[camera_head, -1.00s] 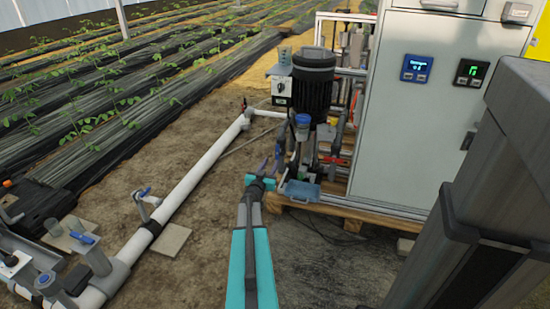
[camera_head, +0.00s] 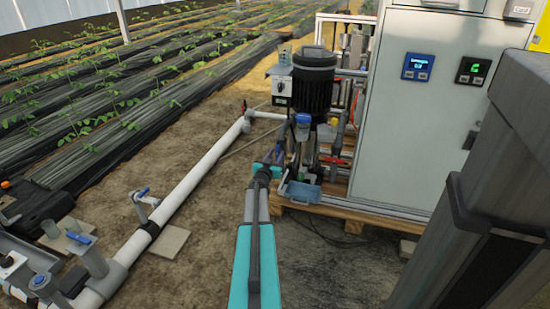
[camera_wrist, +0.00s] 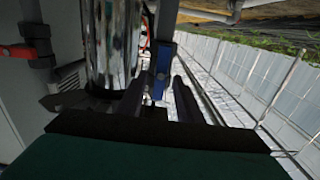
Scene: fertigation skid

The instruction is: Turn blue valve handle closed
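A blue valve handle (camera_wrist: 165,62) stands upright in the wrist view, just beyond and between the two dark fingers of my gripper (camera_wrist: 158,100). The fingers are apart and I see no firm contact with the handle. In the head view my gripper (camera_head: 272,168) is at the left side of the pump skid. A small blue handle (camera_head: 280,150) shows just past its tip there, partly hidden. Another blue handle (camera_head: 143,192) sits on the white pipe at the left, and one more (camera_head: 78,238) is at the lower left.
The black pump (camera_head: 313,85) and a shiny metal cylinder (camera_wrist: 112,45) are close to my gripper. A blue-grey tray (camera_head: 300,191) juts out at the pallet's front. A red handle (camera_head: 336,161) and the grey cabinet (camera_head: 415,130) lie right.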

